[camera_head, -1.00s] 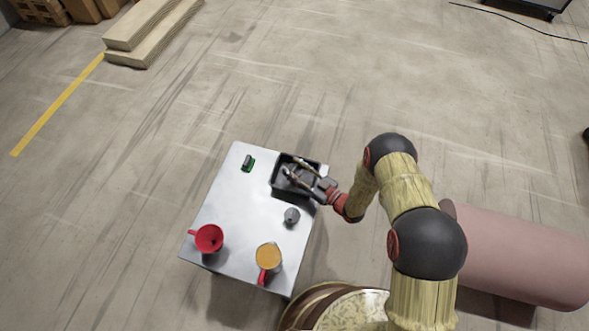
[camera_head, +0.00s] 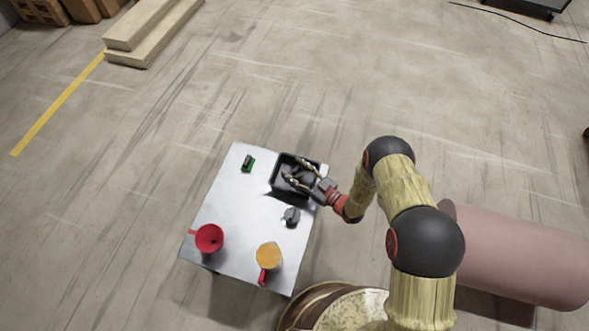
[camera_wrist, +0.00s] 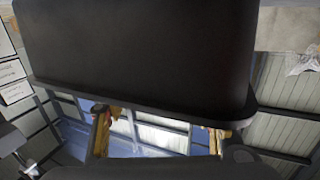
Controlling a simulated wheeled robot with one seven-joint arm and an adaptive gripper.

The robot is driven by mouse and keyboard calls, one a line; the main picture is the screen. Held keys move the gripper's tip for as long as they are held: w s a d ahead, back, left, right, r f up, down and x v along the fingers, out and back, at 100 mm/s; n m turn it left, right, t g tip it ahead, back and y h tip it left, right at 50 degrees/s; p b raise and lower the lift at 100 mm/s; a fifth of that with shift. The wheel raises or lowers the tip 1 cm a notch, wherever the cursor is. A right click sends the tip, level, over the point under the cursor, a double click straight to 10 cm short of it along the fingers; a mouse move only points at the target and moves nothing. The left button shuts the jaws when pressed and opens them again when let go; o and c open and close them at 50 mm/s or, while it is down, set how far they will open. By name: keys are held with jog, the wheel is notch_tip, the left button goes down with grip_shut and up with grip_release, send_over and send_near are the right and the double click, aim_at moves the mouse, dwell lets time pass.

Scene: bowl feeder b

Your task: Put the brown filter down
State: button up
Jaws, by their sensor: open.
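My gripper (camera_head: 297,172) is over the black tray (camera_head: 272,188) at the far right of the table, with its two fingers spread apart. No brown object shows between the fingers in the head view, though the inside of the tray is small and dark. An orange-brown round thing (camera_head: 268,255) with a red handle stands at the table's near right edge, well away from my gripper. I cannot tell whether it is the brown filter. In the wrist view, a large dark surface (camera_wrist: 150,45) fills the top, and the fingers (camera_wrist: 158,138) are apart below it.
The grey-white table (camera_head: 225,205) also bears a red cup (camera_head: 209,238) at the near left, a small dark grey object (camera_head: 291,216) right of centre and a small green and black object (camera_head: 248,163) at the far left. The table's middle is clear.

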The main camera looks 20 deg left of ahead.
jog(key=shift+r, duration=0.1)
jog(key=shift+r, duration=0.3)
jog(key=p+v, duration=0.3)
jog(key=v, duration=0.9)
jog(key=shift+r, duration=0.3)
